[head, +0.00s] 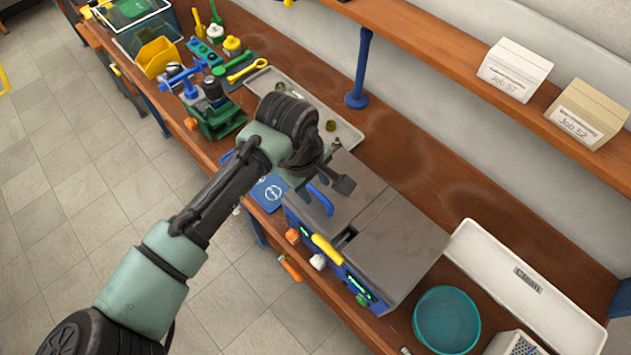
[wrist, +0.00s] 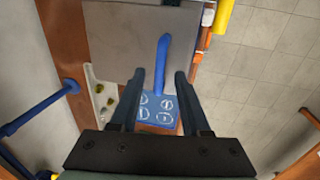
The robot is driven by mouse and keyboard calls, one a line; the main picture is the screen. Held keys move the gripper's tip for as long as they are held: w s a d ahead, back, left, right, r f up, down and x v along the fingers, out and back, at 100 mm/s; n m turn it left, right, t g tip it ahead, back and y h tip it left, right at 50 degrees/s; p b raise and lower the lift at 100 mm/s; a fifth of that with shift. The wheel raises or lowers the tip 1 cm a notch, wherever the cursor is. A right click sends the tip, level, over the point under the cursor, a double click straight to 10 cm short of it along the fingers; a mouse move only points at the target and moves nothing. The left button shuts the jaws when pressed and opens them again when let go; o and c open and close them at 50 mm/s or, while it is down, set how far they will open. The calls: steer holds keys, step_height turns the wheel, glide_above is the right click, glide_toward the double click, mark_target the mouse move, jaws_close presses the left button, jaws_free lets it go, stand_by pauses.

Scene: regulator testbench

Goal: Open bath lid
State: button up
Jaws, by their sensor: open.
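The bath (head: 335,270) is a box with a blue front and grey top plates on the bench. Its left grey lid (head: 362,205) lies flat and bears a blue handle (head: 320,202), with a second grey plate (head: 405,245) to its right. A yellow handle (head: 327,249) is at the front edge. My gripper (head: 338,182) is open above the left lid. In the wrist view, the blue handle (wrist: 162,62) shows between the fingertips of my gripper (wrist: 159,75), without visible grip; whether they touch it is unclear. The lid also shows there (wrist: 115,40).
A metal tray (head: 350,137) with small parts lies behind my gripper, and a blue mat (head: 270,193) lies left of the bath. A teal bowl (head: 446,320) and a white tray (head: 480,250) are to the right. A shelf post (head: 361,70) stands behind.

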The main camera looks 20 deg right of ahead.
steer(key=shift+d+f, duration=0.15)
steer(key=shift+f, duration=0.7)
jaws_close()
stand_by(0.8)
